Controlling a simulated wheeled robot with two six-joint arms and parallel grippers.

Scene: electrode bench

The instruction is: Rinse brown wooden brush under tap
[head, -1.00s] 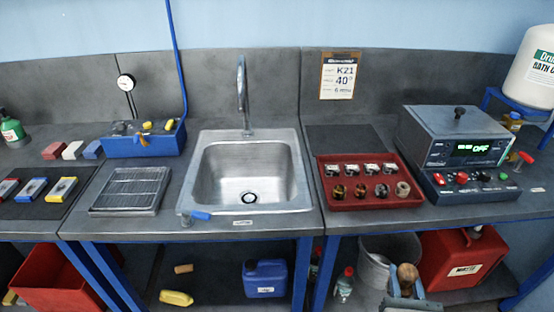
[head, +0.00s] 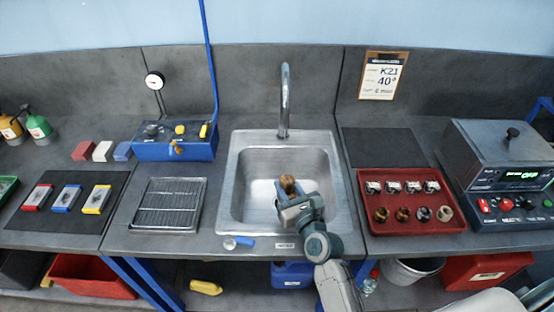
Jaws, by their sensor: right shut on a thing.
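The brown wooden brush (head: 288,184) is in my right gripper (head: 286,192), in front of and below the tap. The gripper is shut on it and hides much of it. Both show over the basin of the steel sink (head: 238,185). The curved metal tap (head: 285,95) rises at the back rim of the sink. I see no water running from it. My left gripper is not in view.
A ribbed metal tray (head: 168,205) and a blue box (head: 172,148) stand left of the sink. A red tray (head: 412,225) of small parts and a grey control unit (head: 500,165) stand right. A blue-handled tool (head: 240,242) lies at the sink's front edge.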

